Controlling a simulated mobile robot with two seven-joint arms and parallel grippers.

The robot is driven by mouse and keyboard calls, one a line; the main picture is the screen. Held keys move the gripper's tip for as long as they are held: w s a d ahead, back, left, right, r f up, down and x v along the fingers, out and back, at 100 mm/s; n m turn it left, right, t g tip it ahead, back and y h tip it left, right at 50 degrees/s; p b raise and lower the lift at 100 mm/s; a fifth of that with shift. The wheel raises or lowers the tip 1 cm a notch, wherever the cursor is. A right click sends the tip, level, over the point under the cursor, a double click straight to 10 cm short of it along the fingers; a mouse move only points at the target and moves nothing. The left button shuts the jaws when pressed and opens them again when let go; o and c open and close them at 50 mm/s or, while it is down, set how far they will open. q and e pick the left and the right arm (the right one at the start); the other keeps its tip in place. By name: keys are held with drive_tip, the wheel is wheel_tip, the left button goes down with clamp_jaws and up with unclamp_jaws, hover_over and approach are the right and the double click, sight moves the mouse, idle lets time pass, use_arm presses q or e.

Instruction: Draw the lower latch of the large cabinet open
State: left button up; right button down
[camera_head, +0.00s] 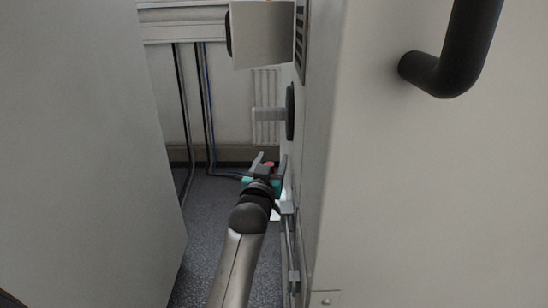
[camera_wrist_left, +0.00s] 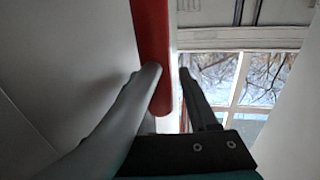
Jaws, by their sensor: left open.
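The large cabinet (camera_head: 400,190) fills the right of the head view, its narrow side face seen edge-on. My left gripper (camera_head: 269,160) is low beside that face, with its fingers open. A small red part shows between the fingers in the head view. In the left wrist view, a red bar-shaped handle (camera_wrist_left: 151,40), apparently the lower latch, runs down from the top edge to a rounded end near the open fingers (camera_wrist_left: 168,72). The left finger overlaps its edge; I cannot tell whether they touch. My right gripper is not in view.
A large grey panel (camera_head: 80,150) stands on the left, leaving a narrow gap of speckled floor (camera_head: 205,240). A thick black handle (camera_head: 455,60) is on the cabinet at upper right.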

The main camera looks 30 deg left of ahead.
use_arm(q)
drive_tip(key=shift+w, duration=0.1)
clamp_jaws()
idle(0.5)
idle(1.0)
